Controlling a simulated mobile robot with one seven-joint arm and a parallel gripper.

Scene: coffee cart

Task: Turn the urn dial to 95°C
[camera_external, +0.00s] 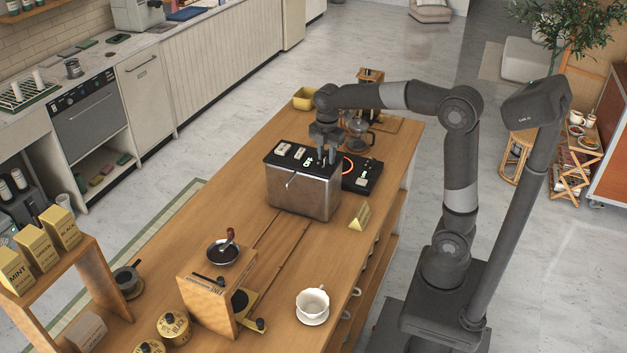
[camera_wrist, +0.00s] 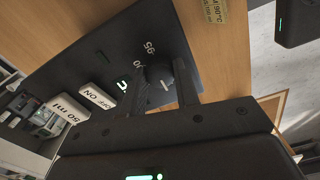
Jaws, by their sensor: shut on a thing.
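The urn (camera_external: 303,198) is a steel box with a black top, standing on the wooden counter. My gripper (camera_external: 326,157) reaches down onto the right part of its top. In the wrist view the black dial (camera_wrist: 166,82) sits between my two fingers, which are shut on it. A short white mark shows on the dial; I cannot tell exactly which number it points at. The dial is hidden in the external view.
White switches, one marked "OFF ON" (camera_wrist: 98,97) and one "50 ml" (camera_wrist: 62,104), sit beside the dial. A black hot plate (camera_external: 364,178) with a glowing ring and a glass pot (camera_external: 359,135) stand close by. A yellow card (camera_external: 360,216) is at the urn's right.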

